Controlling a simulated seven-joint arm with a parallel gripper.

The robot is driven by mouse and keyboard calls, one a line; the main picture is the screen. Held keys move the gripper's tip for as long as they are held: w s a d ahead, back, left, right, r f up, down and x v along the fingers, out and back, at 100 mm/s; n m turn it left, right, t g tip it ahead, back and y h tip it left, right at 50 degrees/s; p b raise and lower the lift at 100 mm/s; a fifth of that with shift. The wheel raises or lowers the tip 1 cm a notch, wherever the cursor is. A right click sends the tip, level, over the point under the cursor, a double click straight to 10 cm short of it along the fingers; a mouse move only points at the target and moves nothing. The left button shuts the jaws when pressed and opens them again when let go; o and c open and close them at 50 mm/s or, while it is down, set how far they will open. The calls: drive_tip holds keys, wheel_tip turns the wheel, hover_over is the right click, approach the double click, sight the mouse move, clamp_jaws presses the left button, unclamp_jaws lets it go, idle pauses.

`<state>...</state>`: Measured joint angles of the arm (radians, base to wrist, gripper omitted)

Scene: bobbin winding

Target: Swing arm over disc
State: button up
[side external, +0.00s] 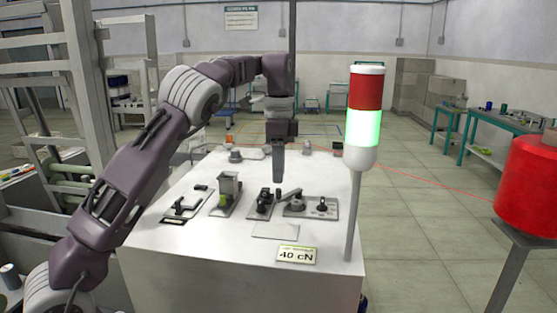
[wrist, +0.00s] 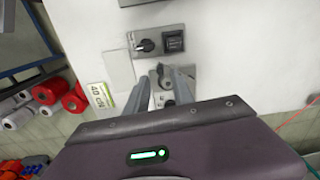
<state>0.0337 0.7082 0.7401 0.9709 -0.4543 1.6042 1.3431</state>
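The swing arm (side external: 290,194) is a short grey lever on a small grey plate on the white table. The disc (side external: 295,207) is a dark grey round part on that plate, close to the lever. My gripper (side external: 278,180) points straight down above and slightly behind this plate, apart from it. In the wrist view, my gripper (wrist: 162,77) has its two fingers spread with a gap between them. The plate with the lever (wrist: 165,77) shows through that gap, partly covered by the fingers and gripper body, so the exact lever-to-disc overlap cannot be told.
A unit with black knobs (side external: 263,203) stands left of the lever plate; a knob plate (side external: 322,207) is on its right. A blank plate (side external: 275,231) and a "40 cN" sign (side external: 296,256) lie in front. A signal tower (side external: 363,130), lit green, rises at the table's right.

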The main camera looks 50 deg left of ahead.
sight(279, 189)
drive_tip(key=shift+f, duration=2.15)
clamp_jaws()
drive_tip(key=shift+d, duration=0.15)
drive_tip(key=shift+w+d, duration=0.1)
drive_tip(key=shift+d, duration=0.45)
drive_tip(key=shift+w+d, duration=0.15)
drive_tip(key=shift+d, duration=0.3)
